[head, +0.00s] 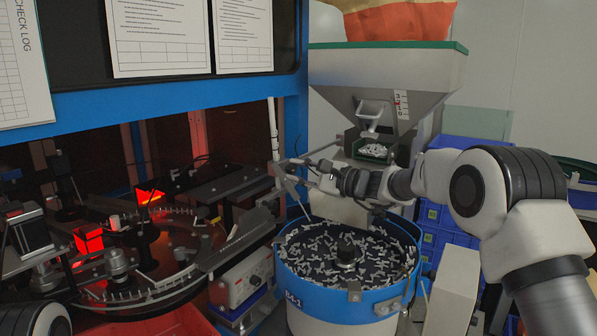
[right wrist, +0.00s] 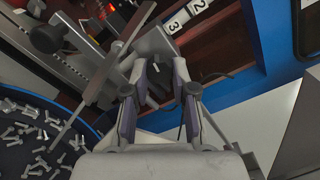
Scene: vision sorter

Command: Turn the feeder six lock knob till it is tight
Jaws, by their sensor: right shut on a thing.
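My right gripper (head: 296,172) reaches in from the right, above the back left rim of the blue bowl feeder (head: 340,302). In the right wrist view its two fingers (right wrist: 158,78) are closed around a small part at a grey bracket (right wrist: 152,44). I take this part to be the lock knob (right wrist: 154,67); most of it is hidden between the fingers, so its turn and tightness cannot be told. In the head view the knob is too small to make out. My left gripper is out of view.
The bowl holds many small white parts. A thin pale post (head: 272,130) stands close to the right gripper. A hopper (head: 385,75) hangs behind the bowl. Left is the sorter's round glass dial (head: 150,270) with cameras and red lights. Blue crates (head: 437,215) stand behind my right arm.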

